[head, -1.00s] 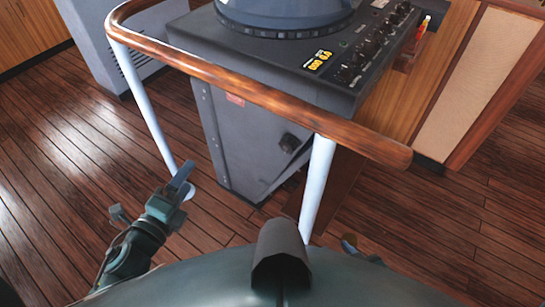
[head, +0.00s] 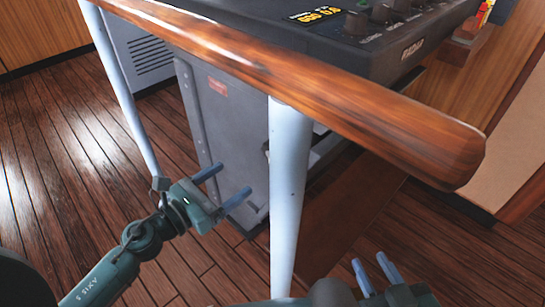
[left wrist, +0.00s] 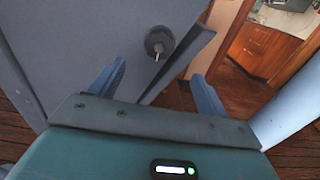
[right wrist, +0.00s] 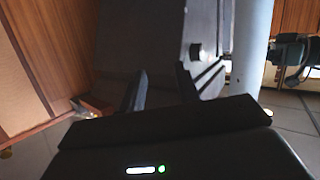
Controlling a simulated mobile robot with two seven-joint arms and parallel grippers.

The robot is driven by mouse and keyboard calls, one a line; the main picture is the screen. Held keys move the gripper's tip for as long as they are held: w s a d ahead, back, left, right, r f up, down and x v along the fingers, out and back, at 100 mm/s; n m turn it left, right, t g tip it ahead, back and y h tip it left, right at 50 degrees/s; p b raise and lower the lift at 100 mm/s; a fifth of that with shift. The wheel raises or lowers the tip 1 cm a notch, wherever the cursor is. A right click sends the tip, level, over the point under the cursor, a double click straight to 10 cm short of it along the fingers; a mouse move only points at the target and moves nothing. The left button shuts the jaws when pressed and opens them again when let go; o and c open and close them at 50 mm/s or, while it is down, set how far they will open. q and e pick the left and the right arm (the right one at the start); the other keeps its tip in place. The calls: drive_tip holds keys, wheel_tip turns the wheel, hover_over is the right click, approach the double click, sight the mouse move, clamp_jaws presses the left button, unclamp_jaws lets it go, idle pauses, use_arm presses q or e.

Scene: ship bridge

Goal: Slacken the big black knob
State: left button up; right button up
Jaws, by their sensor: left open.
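The big black knob (left wrist: 158,41) is on the grey console cabinet (left wrist: 70,45); it shows in the left wrist view, with a pale pin or glint on it. In the head view the white rail post hides most or all of it. A dark knob shape (right wrist: 196,52) also shows on the cabinet in the right wrist view. My left gripper (head: 222,186) is open and empty, in front of the cabinet and left of the post. The knob appears beyond its fingertips, between them, without contact. My right gripper (head: 375,270) is open and empty, low and right of the post.
A wooden handrail (head: 300,80) crosses in front of the console, held by a white post (head: 288,190) between my two grippers. A second white post (head: 122,95) stands at the left. Smaller knobs (head: 383,14) sit on the console top. Wooden floor lies open at the left.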

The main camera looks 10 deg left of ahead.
sight(267, 153)
use_arm(q)
drive_tip(key=p+x, duration=0.1)
drive_tip(key=x, duration=1.1)
drive_tip(key=shift+w+d+p, duration=0.1)
drive_tip(key=shift+w+p, duration=0.1)
drive_tip(key=shift+p, duration=0.2)
use_arm(e)
drive_tip(key=shift+s+d+r+m+g, duration=0.2)
drive_tip(key=shift+s+r+m+g, duration=0.15)
drive_tip(key=shift+r, duration=0.2)
use_arm(q)
drive_tip(key=c, duration=1)
